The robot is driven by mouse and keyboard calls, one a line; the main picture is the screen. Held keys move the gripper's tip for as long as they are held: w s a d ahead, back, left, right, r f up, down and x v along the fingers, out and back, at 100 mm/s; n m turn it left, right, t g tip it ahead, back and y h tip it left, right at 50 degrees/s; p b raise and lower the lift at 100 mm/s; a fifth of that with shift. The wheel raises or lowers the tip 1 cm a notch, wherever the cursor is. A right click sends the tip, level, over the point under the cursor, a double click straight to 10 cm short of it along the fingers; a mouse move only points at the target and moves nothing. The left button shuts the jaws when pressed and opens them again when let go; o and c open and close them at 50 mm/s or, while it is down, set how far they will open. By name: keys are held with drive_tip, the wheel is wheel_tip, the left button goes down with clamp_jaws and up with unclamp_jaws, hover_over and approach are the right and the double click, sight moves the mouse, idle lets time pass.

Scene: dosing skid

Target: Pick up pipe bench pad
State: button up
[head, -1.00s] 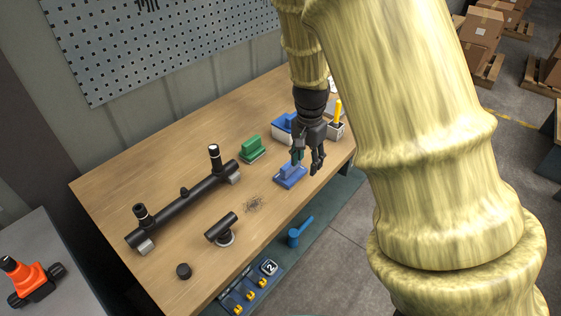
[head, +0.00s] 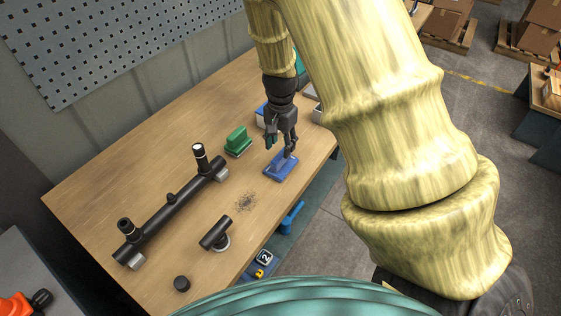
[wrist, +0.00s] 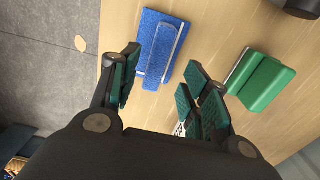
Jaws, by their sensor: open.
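A blue pad with a raised handle (head: 281,168) lies on the wooden bench near its front edge. A similar green pad (head: 238,141) lies to its left and farther back. The pictures do not show which of them is named the pipe bench pad. My gripper (head: 281,149) is open and empty, just above and behind the blue pad in the head view. In the wrist view, the blue pad (wrist: 160,48) lies ahead of the gap between my open fingers (wrist: 165,90). The green pad (wrist: 260,80) is right of the right finger. Neither pad is held.
A black pipe assembly (head: 168,205) lies along the bench on the left. A short tee piece (head: 216,234), a black cap (head: 182,284) and a patch of dark debris (head: 245,202) are nearer the front. A bin (head: 318,113) stands behind my gripper.

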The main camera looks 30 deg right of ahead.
sight(281, 154)
drive_tip(key=shift+s+f, duration=0.2)
drive_tip(key=shift+f, duration=0.1)
drive_tip(key=shift+f+p, duration=0.8)
drive_tip(key=shift+f, duration=1.5)
drive_tip(key=shift+c, duration=0.2)
clamp_jaws()
